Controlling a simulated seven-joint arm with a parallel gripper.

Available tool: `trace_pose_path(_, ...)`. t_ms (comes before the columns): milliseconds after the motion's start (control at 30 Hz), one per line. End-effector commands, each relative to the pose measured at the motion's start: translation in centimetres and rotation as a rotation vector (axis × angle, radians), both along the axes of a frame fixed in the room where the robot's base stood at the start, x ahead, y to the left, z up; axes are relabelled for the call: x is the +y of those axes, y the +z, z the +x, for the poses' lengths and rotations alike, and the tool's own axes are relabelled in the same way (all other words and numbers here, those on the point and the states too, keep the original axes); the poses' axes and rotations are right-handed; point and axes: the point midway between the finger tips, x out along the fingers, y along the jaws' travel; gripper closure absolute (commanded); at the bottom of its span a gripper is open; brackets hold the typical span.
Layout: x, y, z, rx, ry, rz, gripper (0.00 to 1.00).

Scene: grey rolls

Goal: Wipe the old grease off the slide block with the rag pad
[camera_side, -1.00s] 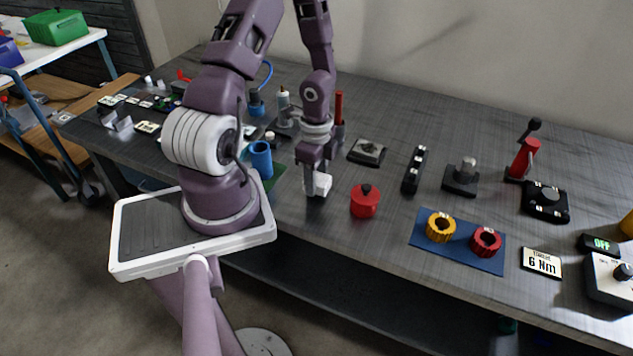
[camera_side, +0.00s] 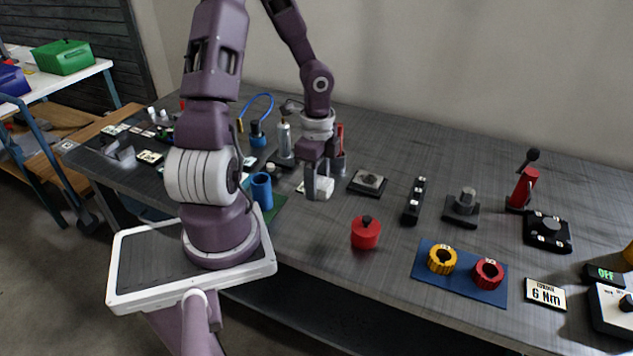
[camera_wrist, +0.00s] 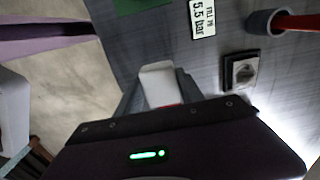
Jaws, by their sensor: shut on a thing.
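My gripper (camera_side: 318,190) is shut on a white pad, which looks like the rag pad (camera_side: 323,188). In the wrist view the pad (camera_wrist: 160,84) sits between the fingers, with a bit of red showing at its lower edge. A grey block on a dark square base, which I take as the slide block (camera_side: 369,180), is on the bench just right of my gripper. It also shows in the wrist view (camera_wrist: 243,72), with a dark mark on its top. The pad is apart from the block.
A red lidded pot (camera_side: 366,234) stands right and nearer the bench front. A grey cup with a red-handled tool (camera_side: 339,163) stands behind my gripper. A blue cup (camera_side: 262,190) is to the left. A black rail (camera_side: 414,201) lies beyond the block.

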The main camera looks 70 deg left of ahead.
Motion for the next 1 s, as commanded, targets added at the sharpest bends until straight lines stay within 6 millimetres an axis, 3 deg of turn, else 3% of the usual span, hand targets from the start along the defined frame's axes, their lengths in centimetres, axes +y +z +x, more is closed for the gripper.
trace_pose_path(167, 2.3, -0.3, 3.8, -0.005, 0.011, 0.001, 0.88)
trace_pose_path(333, 5.3, -0.4, 11.1, -0.003, 0.020, 0.000, 0.88)
trace_pose_path(400, 5.9, -0.3, 14.1, -0.004, 0.018, 0.001, 0.88)
trace_pose_path(533, 6.3, 0.0, 18.3, -0.001, 0.007, -0.001, 0.88)
trace_pose_path(700, 6.2, 0.3, 20.3, 0.001, -0.001, -0.002, 0.88)
trace_pose_path(1000, 6.2, -1.1, 20.4, 0.001, -0.001, -0.001, 0.88)
